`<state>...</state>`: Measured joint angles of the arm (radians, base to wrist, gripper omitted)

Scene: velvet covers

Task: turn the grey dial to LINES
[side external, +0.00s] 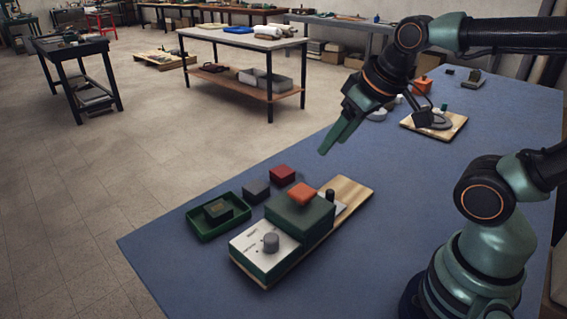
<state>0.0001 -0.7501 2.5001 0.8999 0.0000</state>
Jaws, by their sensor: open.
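The grey dial (271,241) stands on the pale sloped panel (250,249) of a dark green device near the table's front. Small marks are printed on the panel, but they are too small to read, so I cannot tell which one the dial points to. My gripper (325,150) has green fingers and hangs in the air above and behind the device, well apart from the dial. It is open, with nothing seen between the fingers.
An orange block (302,194) sits on the device's raised green cover (300,218). A black knob (330,195) stands on the wooden base behind it. Red (282,174) and dark grey (256,189) blocks and a green tray (191,226) lie to the left. Blue table is clear in front.

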